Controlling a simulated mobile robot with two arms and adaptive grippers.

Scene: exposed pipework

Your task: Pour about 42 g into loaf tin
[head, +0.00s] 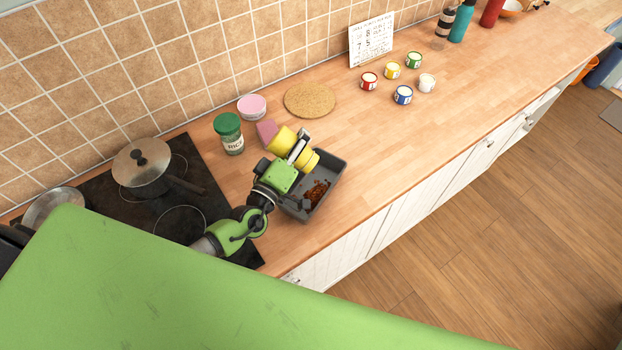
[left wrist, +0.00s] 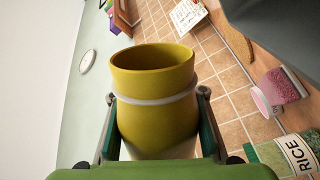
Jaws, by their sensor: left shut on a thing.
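My left gripper (head: 298,152) is shut on a yellow cup (head: 308,161) with a pale band. The cup lies tipped on its side just above the loaf tin, its mouth toward the right. The cup also shows in the left wrist view (left wrist: 155,105), between the two fingers; its inside looks bare as far as I can see. The dark grey loaf tin (head: 330,175) stands on the counter, partly hidden by my gripper. A small reddish-brown heap (head: 316,193) lies on its floor. No falling stream can be made out. My right gripper is not in view.
The hob with a lidded pot (head: 143,165) is left. Several small coloured tins stand right. The counter beside the tin is clear.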

